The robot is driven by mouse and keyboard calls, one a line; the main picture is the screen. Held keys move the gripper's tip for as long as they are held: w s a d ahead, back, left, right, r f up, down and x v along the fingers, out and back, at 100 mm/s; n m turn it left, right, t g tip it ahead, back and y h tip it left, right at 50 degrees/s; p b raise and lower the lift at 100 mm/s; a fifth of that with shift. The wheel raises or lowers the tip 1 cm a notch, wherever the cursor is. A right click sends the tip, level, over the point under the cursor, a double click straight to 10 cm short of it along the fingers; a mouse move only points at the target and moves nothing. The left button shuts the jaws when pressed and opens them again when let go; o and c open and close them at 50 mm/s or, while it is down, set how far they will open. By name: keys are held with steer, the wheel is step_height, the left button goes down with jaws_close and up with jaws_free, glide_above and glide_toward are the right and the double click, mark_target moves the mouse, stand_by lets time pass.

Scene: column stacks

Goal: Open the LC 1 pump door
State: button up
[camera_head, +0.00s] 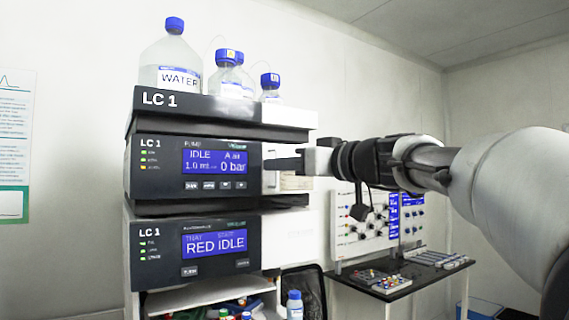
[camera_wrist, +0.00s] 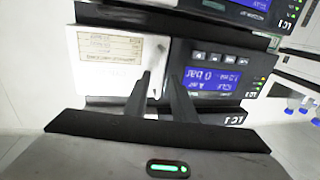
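The LC 1 pump (camera_head: 195,170) is the upper black-fronted unit in the stack, its screen reading IDLE and 0 bar. It appears rolled over in the wrist view, with its blue screen (camera_wrist: 210,81). Its white door (camera_wrist: 108,76) carries a cream label and looks flush beside the black panel. In the head view the door (camera_head: 296,183) is partly hidden by my arm. My gripper (camera_head: 270,164) is at the door's edge beside the screen panel. In the wrist view its two dark fingers (camera_wrist: 160,72) are apart, with a thin pale upright part, perhaps the handle, between them. Contact cannot be told.
A second LC 1 unit (camera_head: 195,250) sits below. Bottles, including a WATER bottle (camera_head: 171,62), stand on the top tray (camera_head: 215,108). A dark side table (camera_head: 420,272) with small parts stands behind at right. A shelf with bottles is below the stack.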

jaws_close()
stand_by(1.5)
